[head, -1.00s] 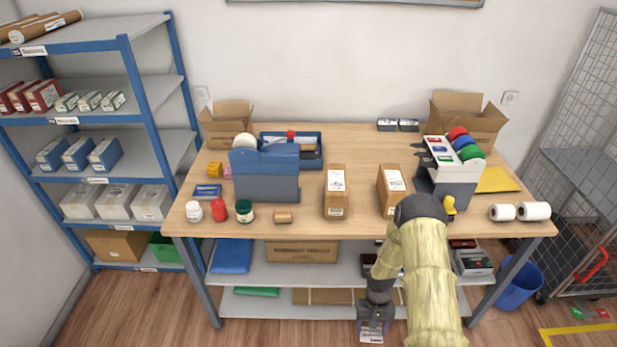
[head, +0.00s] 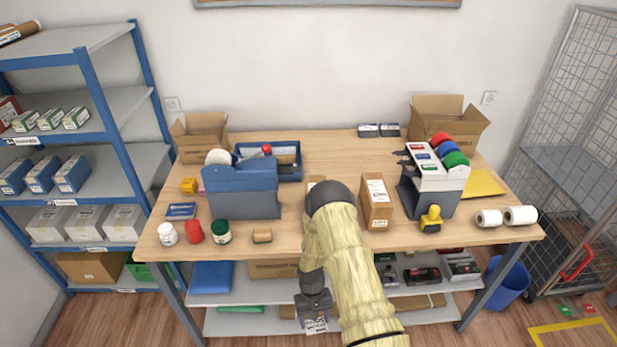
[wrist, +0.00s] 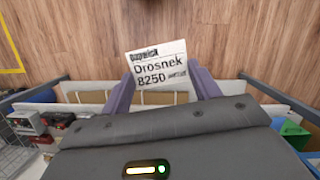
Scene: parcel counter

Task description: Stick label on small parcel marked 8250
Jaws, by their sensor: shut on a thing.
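My gripper (head: 314,304) hangs low in front of the table and is shut on a white label (head: 316,326). In the wrist view the label (wrist: 158,65) stands out between the fingertips and reads "Drosnek 8250", with the floor behind it. Two small brown parcels stand on the table. The right parcel (head: 377,205) has a white label-like print on top; its number is too small to read. The left parcel (head: 314,181) is mostly hidden behind my arm, with only its back edge showing. The gripper is well apart from both.
On the table (head: 330,150) are a blue-grey dispenser (head: 243,190) at left, a rack with coloured rolls (head: 432,180), a yellow-handled stamp (head: 431,219), white rolls (head: 505,216) and jars (head: 194,231). The lower shelf (head: 240,298) lies near my gripper. The table's back middle is clear.

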